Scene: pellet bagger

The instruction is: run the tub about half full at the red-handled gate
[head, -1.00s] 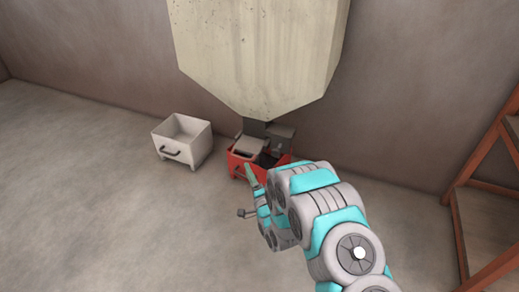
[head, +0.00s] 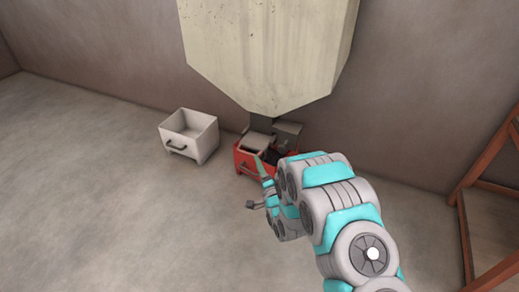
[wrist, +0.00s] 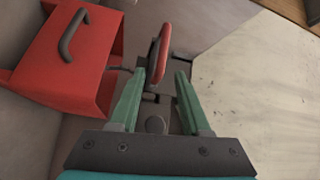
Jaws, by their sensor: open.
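The red tub (head: 246,160) stands on the floor under the pale hopper (head: 265,55), beneath its grey outlet (head: 262,122). My arm covers part of the tub, and I cannot tell its fill level. In the wrist view the tub (wrist: 100,65) is at the left, with a dark bail handle. The red gate handle (wrist: 158,50) shows beyond my gripper (wrist: 159,74), whose green fingers are open. The handle's near end appears between or just past the fingertips; I cannot tell whether they touch it. In the head view the handle is hidden.
An empty-looking white tub (head: 205,140) with a dark handle stands on the floor left of the red one. A brown-red frame (head: 487,160) stands at the right edge. A wall is close behind the hopper. The floor at the left and front is clear.

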